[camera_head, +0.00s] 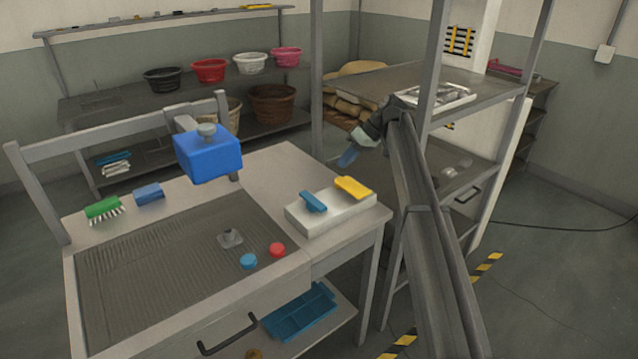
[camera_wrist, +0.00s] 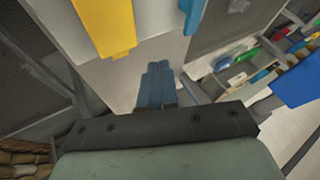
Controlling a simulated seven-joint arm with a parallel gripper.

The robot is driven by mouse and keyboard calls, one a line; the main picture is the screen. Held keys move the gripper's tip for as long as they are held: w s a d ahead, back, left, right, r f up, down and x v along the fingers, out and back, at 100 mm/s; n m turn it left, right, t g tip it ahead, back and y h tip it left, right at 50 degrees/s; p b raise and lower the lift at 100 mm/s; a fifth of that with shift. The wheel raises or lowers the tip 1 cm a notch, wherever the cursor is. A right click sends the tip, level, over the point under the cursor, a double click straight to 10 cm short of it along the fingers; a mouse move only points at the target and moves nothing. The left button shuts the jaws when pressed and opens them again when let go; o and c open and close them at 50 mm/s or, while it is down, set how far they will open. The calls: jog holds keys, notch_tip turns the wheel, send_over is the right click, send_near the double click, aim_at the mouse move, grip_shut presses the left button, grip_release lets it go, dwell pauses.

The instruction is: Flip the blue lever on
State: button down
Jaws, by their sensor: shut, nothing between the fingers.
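The blue lever (camera_head: 312,202) sits on a white box (camera_head: 318,221) at the right end of the bench, left of the yellow lever (camera_head: 353,187). In the wrist view the blue lever (camera_wrist: 192,14) is at the top centre and the yellow lever (camera_wrist: 104,24) is larger at the upper left. I cannot tell the blue lever's on or off position. My gripper (camera_head: 347,157) has blue fingers and is above and behind the box, nearer the yellow lever. In the wrist view its fingers (camera_wrist: 158,78) are together, empty, and appear apart from both levers.
A red button (camera_head: 277,250) and a blue button (camera_head: 249,261) are at the tank's front right. A blue block-shaped head (camera_head: 208,154) overhangs the ribbed tank area (camera_head: 150,270). A grey shelf rack (camera_head: 428,100) stands close to my arm on the right.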

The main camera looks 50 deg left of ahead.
aim_at(313, 204)
jog(key=x, duration=0.9)
jog(key=shift+s+f, duration=0.1)
jog(key=shift+f, duration=0.1)
jog(key=shift+s+a+f, duration=0.1)
jog(key=shift+s+f, duration=0.1)
jog(key=shift+s, duration=1.9)
